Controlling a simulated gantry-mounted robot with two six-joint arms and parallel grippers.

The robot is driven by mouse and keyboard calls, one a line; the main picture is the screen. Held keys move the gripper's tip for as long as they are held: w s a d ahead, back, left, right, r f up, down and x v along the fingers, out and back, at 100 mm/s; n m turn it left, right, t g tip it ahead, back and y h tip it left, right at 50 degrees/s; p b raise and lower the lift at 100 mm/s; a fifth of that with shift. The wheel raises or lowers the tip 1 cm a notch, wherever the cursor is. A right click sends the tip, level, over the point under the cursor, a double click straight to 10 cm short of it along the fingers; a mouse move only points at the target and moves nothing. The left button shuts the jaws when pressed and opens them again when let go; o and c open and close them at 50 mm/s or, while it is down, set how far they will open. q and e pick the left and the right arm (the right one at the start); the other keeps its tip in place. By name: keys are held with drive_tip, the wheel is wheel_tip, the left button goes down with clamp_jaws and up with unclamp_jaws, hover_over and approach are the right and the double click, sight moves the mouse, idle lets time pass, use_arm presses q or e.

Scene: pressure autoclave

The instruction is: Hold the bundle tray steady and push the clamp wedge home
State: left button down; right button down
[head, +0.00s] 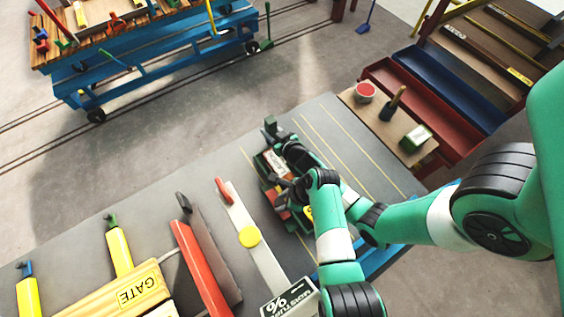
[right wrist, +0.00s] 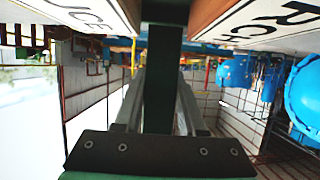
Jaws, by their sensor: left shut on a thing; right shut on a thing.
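The bundle tray (head: 263,163) is green and sits on the grey table, holding wooden bundles with white labels. A green post (head: 270,125) stands at its far end. My left gripper (head: 281,183) is low over the tray's near part; its fingers are small and what they grip is hard to make out. My right gripper (right wrist: 160,100) is shut on a dark green upright bar (right wrist: 165,60). Labelled wooden bundles (right wrist: 212,12) flank this bar in the right wrist view. I cannot tell whether the bar belongs to the tray or is the clamp wedge. My arms hide the tray's right side.
A board with a red-topped pot (head: 365,91) and a green box (head: 416,138) is at right. The striped tabletop (head: 335,125) beyond is clear.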

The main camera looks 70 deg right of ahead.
sight(281, 214)
use_arm(q)
drive_tip(key=shift+s+a+f, duration=0.1)
drive_tip(key=shift+s+a, duration=0.3)
drive_tip(key=shift+s, duration=0.2)
drive_tip(key=shift+s+a, duration=0.6)
drive_tip(key=shift+s, duration=0.1)
use_arm(e)
drive_tip(key=shift+d, duration=0.1)
use_arm(q)
drive_tip(key=shift+c, duration=2.3)
unclamp_jaws()
